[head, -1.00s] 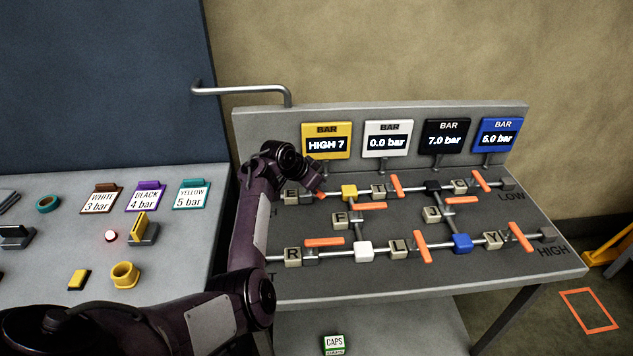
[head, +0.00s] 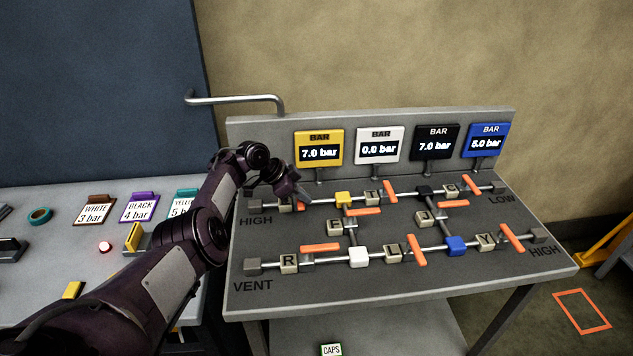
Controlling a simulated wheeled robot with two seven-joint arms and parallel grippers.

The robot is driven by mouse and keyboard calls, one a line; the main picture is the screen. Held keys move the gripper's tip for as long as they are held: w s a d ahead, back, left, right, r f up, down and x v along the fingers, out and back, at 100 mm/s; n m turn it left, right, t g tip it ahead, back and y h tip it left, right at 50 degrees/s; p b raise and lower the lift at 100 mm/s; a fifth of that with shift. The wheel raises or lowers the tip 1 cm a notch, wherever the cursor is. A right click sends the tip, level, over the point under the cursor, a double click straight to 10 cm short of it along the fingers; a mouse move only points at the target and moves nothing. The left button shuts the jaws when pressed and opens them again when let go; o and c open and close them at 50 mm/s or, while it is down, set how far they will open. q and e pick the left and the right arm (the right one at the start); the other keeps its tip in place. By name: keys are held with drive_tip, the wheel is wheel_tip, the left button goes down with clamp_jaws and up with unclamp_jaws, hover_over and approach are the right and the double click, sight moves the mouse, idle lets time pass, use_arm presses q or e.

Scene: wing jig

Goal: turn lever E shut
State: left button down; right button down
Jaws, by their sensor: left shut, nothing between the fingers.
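Lever E's tile (head: 285,206) sits on the upper pipe run near the HIGH end, its letter hidden by my gripper. Only a small bit of its orange handle (head: 300,207) shows, just under my fingers, so its angle cannot be told. My left gripper (head: 303,196) is shut and empty, pointing down right over lever E; whether it touches the handle cannot be told. The yellow gauge (head: 319,148) beyond it reads 7.0 bar. My right gripper is not in view.
Several other orange-handled levers stand on the grey panel (head: 290,293). White (head: 379,146), black (head: 435,142) and blue (head: 486,140) gauges line the back. A metal rail (head: 235,100) stands behind my left arm. A side table (head: 60,260) with cards is at left.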

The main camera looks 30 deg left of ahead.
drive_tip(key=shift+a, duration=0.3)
use_arm(q)
drive_tip(key=shift+w+d, duration=0.2)
drive_tip(key=shift+d, duration=0.2)
drive_tip(key=d, duration=0.1)
drive_tip(key=w+d+p, duration=0.1)
drive_tip(key=shift+w+d+r, duration=0.15)
drive_tip(key=shift+w+d, duration=0.1)
drive_tip(key=shift+d, duration=0.05)
drive_tip(key=v, duration=0.8)
drive_tip(key=shift+w+a+r, duration=0.15)
drive_tip(key=shift+a+r, duration=0.05)
drive_tip(key=shift+a, duration=0.2)
drive_tip(key=shift+a+r, duration=0.25)
drive_tip(key=shift+r, duration=0.15)
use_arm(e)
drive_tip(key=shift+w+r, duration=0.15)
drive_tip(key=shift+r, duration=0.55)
